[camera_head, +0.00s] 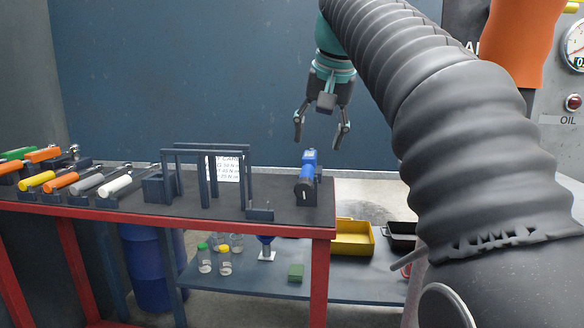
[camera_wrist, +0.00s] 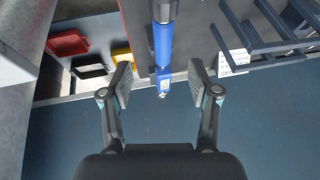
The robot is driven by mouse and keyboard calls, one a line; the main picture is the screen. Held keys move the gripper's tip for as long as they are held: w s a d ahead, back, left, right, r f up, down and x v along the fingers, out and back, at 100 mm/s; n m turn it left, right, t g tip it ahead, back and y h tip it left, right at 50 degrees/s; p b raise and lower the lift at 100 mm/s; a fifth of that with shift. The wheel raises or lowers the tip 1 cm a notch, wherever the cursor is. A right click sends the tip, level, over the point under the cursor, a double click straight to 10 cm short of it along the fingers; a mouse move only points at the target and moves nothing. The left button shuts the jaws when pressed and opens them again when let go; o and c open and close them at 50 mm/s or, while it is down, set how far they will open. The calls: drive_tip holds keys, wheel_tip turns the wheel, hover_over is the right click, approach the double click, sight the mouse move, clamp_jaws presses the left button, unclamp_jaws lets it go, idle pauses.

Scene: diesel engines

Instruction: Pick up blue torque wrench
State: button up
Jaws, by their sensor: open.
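The blue torque wrench (camera_head: 307,167) lies at the right end of the dark bench top, with its end pointing toward the head camera. In the wrist view the blue torque wrench (camera_wrist: 162,45) runs down from the top edge, and its lower end lies between the fingers in the picture. My gripper (camera_head: 321,133) hangs above and slightly right of the wrench, fingers pointing down, open and empty. It also shows open in the wrist view (camera_wrist: 159,82), apart from the wrench.
Several coloured-handled tools (camera_head: 75,181) lie on the bench's left. A dark frame stand (camera_head: 206,170) with a white label (camera_head: 228,168) stands left of the wrench. A yellow bin (camera_head: 352,240) sits lower right. A blue wall (camera_head: 200,70) rises behind.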

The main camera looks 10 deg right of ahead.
sight(309, 171)
drive_tip(key=w+f, duration=0.2)
drive_tip(key=f, duration=0.1)
drive_tip(key=w+f+b, duration=0.1)
drive_tip(key=w+f, duration=0.2)
drive_tip(key=shift+w+a, duration=0.15)
drive_tip(key=shift+w, duration=0.05)
drive_tip(key=b+x, duration=0.1)
drive_tip(key=x, duration=0.3)
drive_tip(key=shift+s+f+b, duration=0.1)
drive_tip(key=shift+s+b, duration=0.15)
drive_tip(key=shift+b, duration=0.1)
drive_tip(key=shift+w+f, duration=0.25)
drive_tip(key=shift+f, duration=0.15)
clamp_jaws()
